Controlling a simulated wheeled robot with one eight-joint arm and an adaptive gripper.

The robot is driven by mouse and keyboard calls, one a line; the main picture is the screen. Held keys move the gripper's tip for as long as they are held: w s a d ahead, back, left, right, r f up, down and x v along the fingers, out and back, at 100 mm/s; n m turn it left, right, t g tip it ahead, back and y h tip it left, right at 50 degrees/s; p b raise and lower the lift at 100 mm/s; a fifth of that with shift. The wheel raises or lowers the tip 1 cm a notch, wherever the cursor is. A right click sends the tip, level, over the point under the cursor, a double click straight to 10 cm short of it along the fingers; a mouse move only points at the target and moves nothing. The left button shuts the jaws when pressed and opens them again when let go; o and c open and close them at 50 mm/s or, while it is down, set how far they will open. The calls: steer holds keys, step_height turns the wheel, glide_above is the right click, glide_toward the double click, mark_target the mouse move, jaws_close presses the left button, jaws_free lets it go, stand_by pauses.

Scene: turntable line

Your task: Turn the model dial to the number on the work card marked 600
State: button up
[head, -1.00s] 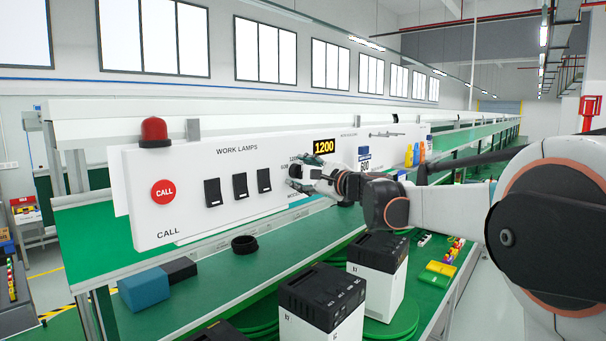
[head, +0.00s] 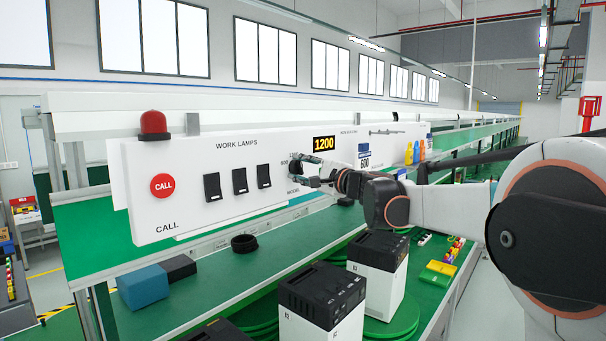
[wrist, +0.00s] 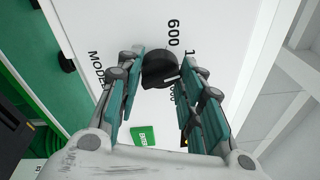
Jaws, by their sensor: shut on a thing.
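The black model dial (wrist: 158,66) sits on the white panel, between the two teal fingers of my gripper (wrist: 161,78) in the wrist view. The gripper is shut on it. A white mark shows on the dial's lower right side; a printed 600 stands above it, and other numbers are partly hidden by a finger. In the head view, my gripper (head: 306,176) is at the panel and mostly covers the dial. The display (head: 324,143) reads 1200. The work card (head: 364,157) marked 600 is on the panel to the right of the display.
Three black lamp switches (head: 240,181), a red CALL button (head: 162,186) and a red lamp (head: 153,123) are left of my gripper. A blue box (head: 143,287) and a black ring (head: 244,243) lie on the bench.

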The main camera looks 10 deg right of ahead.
steer(key=n, duration=0.2)
steer(key=n+b, duration=0.1)
steer(key=n, duration=0.1)
steer(key=n+y+b, duration=0.1)
steer(key=n, duration=0.1)
steer(key=shift+f, duration=0.25)
steer(key=n+y+b, duration=0.1)
steer(key=n, duration=0.4)
steer(key=shift+d, duration=0.1)
steer(key=shift+r+n, duration=0.1)
steer(key=shift+n, duration=0.3)
steer(key=o, duration=1.1)
steer(key=shift+w, duration=0.1)
steer(key=shift+c, duration=0.2)
steer(key=shift+d, duration=0.1)
steer(key=v, duration=1.2)
